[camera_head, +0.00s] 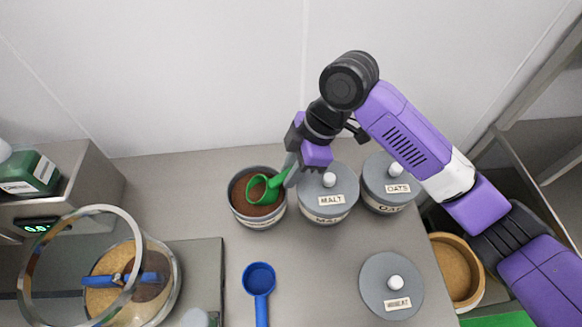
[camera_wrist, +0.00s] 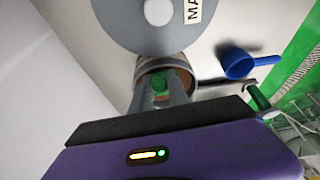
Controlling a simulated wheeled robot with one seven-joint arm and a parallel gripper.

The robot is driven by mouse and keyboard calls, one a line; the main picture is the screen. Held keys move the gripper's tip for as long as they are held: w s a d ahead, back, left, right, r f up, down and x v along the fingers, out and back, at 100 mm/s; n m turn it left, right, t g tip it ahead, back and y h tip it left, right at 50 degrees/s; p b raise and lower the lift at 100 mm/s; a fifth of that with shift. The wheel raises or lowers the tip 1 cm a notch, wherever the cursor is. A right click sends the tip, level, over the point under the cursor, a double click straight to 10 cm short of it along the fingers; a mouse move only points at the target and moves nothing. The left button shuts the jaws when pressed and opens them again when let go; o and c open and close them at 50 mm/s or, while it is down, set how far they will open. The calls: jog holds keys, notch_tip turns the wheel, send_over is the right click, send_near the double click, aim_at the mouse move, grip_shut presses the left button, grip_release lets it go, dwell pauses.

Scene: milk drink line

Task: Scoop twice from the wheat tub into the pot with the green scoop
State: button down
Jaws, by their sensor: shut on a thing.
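My gripper (camera_head: 290,173) is shut on the handle of the green scoop (camera_head: 262,190). The scoop's bowl is in the mouth of the open tub (camera_head: 258,224), at the brown grain inside; how deep it sits is unclear. The tub's own label is not readable; a grey lid (camera_head: 392,281), whose label seems to read wheat, lies on the counter at front right. In the wrist view the green handle (camera_wrist: 160,82) shows between my fingers. The pot (camera_head: 172,278) stands at front left, clear-walled, with tan and dark brown contents and a blue stirrer (camera_head: 135,279) in it.
The lidded malt tub (camera_head: 327,208) stands right beside the open tub, with the oats tub (camera_head: 388,200) beyond it. A blue scoop (camera_head: 258,283) lies in front. A round tan-filled container (camera_head: 456,268) is at right.

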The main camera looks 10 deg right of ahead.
aim_at(281, 175)
notch_tip(281, 175, down, 2)
jog(key=shift+f+b, duration=0.1)
jog(key=shift+b, duration=0.6)
jog(key=shift+a+r, duration=0.2)
jog(key=shift+a, duration=1.1)
jog(key=shift+d+p, duration=0.3)
jog(key=shift+d, duration=0.45)
jog(key=shift+a, duration=0.6)
jog(key=shift+r, duration=0.1)
